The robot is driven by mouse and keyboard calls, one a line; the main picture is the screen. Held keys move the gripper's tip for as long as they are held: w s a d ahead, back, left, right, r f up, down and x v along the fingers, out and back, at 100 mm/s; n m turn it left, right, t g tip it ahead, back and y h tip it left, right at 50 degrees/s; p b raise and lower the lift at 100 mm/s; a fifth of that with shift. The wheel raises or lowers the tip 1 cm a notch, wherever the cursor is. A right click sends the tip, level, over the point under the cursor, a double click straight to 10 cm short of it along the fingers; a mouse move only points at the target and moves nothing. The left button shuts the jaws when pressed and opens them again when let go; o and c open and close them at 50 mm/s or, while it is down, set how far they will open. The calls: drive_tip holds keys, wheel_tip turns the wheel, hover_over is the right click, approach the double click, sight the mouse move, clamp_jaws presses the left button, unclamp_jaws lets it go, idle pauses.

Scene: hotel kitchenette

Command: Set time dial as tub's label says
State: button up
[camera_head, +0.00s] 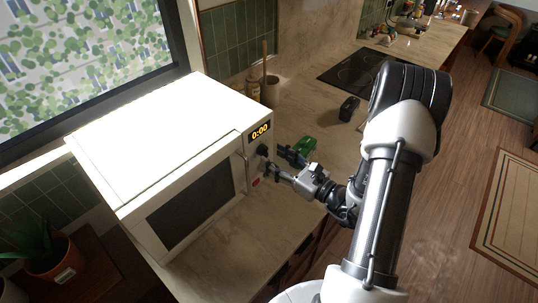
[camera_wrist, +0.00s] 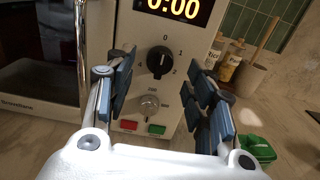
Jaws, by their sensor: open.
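The white microwave (camera_head: 160,150) stands on the counter, and its display (camera_head: 260,131) reads 0:00. In the wrist view, a black numbered dial (camera_wrist: 160,60) sits under the display. Its mark seems to point up near 0. A silver second knob (camera_wrist: 150,105) is below it. My gripper (camera_wrist: 157,76) is open and empty, its blue-padded fingers on either side of the dial's column. I cannot tell that they touch the dial. In the head view my gripper (camera_head: 281,163) is at the panel's front. A green tub (camera_head: 304,146) stands behind it on the counter, also at the right in the wrist view (camera_wrist: 258,148); its label is not readable.
A red button (camera_wrist: 129,125) and a green button (camera_wrist: 157,129) are under the knobs. The door handle (camera_wrist: 80,45) is left of my fingers. Jars (camera_wrist: 229,66) and a utensil crock (camera_wrist: 248,77) stand behind. A black object (camera_head: 348,109) and a cooktop (camera_head: 368,72) lie farther along.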

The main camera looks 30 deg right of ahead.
sight(264, 151)
drive_tip(key=shift+x, duration=1.6)
drive_tip(key=c, duration=1.1)
